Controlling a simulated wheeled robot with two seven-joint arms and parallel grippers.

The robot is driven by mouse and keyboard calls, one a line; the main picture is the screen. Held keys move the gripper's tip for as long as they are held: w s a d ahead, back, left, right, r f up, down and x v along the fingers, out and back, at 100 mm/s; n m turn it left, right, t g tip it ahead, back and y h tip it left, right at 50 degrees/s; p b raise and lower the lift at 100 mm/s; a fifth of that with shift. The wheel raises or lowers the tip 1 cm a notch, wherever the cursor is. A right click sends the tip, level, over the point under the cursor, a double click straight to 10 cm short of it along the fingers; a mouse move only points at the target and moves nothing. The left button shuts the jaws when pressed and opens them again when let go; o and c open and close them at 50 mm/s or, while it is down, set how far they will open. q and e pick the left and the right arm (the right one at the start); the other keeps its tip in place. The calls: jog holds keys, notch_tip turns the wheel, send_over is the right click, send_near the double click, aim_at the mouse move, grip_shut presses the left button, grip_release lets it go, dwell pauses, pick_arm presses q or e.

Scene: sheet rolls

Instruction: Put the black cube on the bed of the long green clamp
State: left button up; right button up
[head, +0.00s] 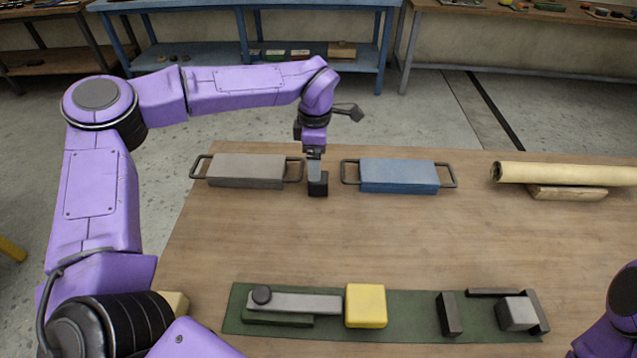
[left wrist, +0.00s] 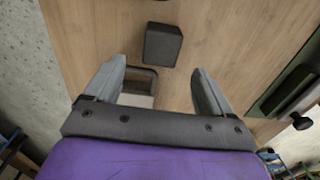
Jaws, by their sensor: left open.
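The black cube (head: 318,188) is at the table's far side, just below my left gripper (head: 314,168). In the left wrist view the cube (left wrist: 163,45) lies on the wood, beyond the open fingertips (left wrist: 160,68) and not between them. The long green clamp (head: 400,325) lies along the near edge. Its green bed carries a grey bar with a black knob at the left, a yellow block (head: 366,306) in the middle, and a dark upright block and a grey block at the right. My right gripper is out of view.
A grey block with handles (head: 246,170) stands close left of the cube, a blue one (head: 399,176) to the right. A cream roll (head: 565,173) rests on a wooden support at the far right. The middle of the table is clear. A tan block (head: 175,303) is partly hidden by my left arm.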

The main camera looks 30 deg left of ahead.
aim_at(318, 184)
pick_arm(q)
notch_tip(318, 184, down, 6)
jog(key=shift+d+f+p, duration=0.1)
jog(key=shift+f+p, duration=0.15)
jog(key=shift+p, duration=0.1)
jog(key=c, duration=1.2)
